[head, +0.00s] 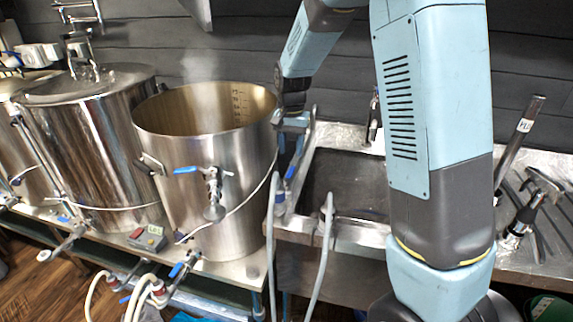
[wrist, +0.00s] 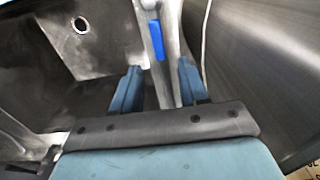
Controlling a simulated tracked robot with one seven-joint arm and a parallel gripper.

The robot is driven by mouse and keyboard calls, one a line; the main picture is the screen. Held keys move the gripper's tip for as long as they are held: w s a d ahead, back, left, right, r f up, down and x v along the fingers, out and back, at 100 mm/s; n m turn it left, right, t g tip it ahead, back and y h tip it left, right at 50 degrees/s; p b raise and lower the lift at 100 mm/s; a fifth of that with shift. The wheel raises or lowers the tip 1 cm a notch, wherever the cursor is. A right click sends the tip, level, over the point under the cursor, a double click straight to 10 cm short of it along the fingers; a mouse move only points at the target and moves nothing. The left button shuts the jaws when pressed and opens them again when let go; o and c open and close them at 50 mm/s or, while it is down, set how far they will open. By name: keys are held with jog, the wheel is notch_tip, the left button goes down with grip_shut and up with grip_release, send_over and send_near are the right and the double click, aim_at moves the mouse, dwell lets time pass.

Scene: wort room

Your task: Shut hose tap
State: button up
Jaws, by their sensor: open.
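The likely hose tap, a metal fitting with a small blue lever (head: 290,172), sits at the left edge of the sink, above the grey hose (head: 269,225). In the wrist view the blue lever (wrist: 157,42) shows against a pale upright pipe, just beyond and between the fingertips. My gripper (head: 291,148) points down just above the tap. In the wrist view my gripper (wrist: 158,78) is open, its two blue fingers apart with the pipe between them in the picture. I cannot tell whether either finger touches it. The fingers partly hide the tap in the head view.
A steaming open steel pot (head: 206,120) with its own blue-handled tap (head: 186,170) stands close on the left. A lidded kettle (head: 95,130) is farther left. The sink basin (head: 345,180) is right of the tap. Another grey hose (head: 325,235) hangs in front.

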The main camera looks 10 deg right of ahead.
aim_at(291, 169)
jog(key=shift+f, duration=3.2)
grip_shut()
jog(key=shift+a+r, duration=0.1)
jog(key=shift+a, duration=0.25)
jog(key=shift+d, duration=0.3)
